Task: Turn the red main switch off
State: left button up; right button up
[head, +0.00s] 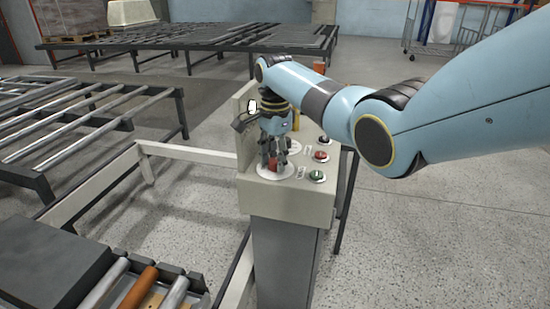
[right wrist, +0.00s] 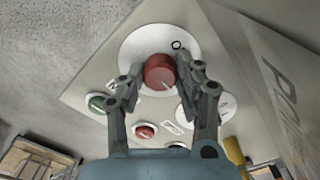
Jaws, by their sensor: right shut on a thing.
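The red main switch is a round red knob (right wrist: 159,70) on a white round plate (right wrist: 133,48) with an "O" mark at its edge. In the head view the red knob (head: 273,164) is at the front left of the control box's top. My right gripper (head: 274,154) comes down on it from above, and its fingers hide part of it. In the right wrist view the two fingers of my right gripper (right wrist: 161,82) are on either side of the knob, shut on it. A pale line shows on the knob's lower right. My left gripper is not in view.
The control box (head: 290,199) also bears a green button (head: 317,176), a red button (head: 321,156) and another white plate (right wrist: 218,107). An upright panel (head: 243,128) stands along its left side. Roller conveyors (head: 75,125) lie to the left. The floor at right is clear.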

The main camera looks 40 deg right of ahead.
jog(key=n+p, duration=0.2)
jog(key=n, duration=0.1)
jog(key=shift+r+p, duration=0.15)
jog(key=shift+p, duration=0.2)
jog(key=n+p, duration=0.2)
jog(key=n, duration=0.2)
jog(key=shift+n, duration=0.4)
jog(key=n+p, duration=0.1)
jog(key=n, duration=0.3)
jog(key=shift+d+n, duration=0.1)
jog(key=shift+n, duration=0.2)
jog(key=n, duration=0.5)
jog(key=shift+p, duration=0.35)
jog(key=shift+n, duration=0.4)
jog(key=o, duration=1.1)
jog(key=shift+o, duration=0.2)
